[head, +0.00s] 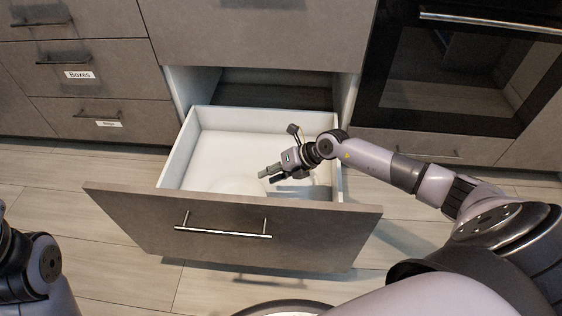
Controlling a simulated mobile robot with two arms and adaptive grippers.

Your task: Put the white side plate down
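The white side plate (238,186) shows faintly as a pale round shape low inside the open drawer (187,146), near its front panel. The front panel hides its near part, and white on white makes its outline hard to see. My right gripper (270,175) reaches into the drawer from the right, its fingertips pointing left, just right of the plate. Its fingers look close together. I cannot tell whether they touch the plate. My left arm shows at the left edge, but its gripper is out of view.
The drawer's front panel (140,215) with its bar handle (222,233) stands out over the floor. Grey shapes, perhaps shadows, lie under my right gripper. Closed labelled drawers (90,72) are at the left. A dark oven (450,75) is at the right. The left of the drawer looks clear.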

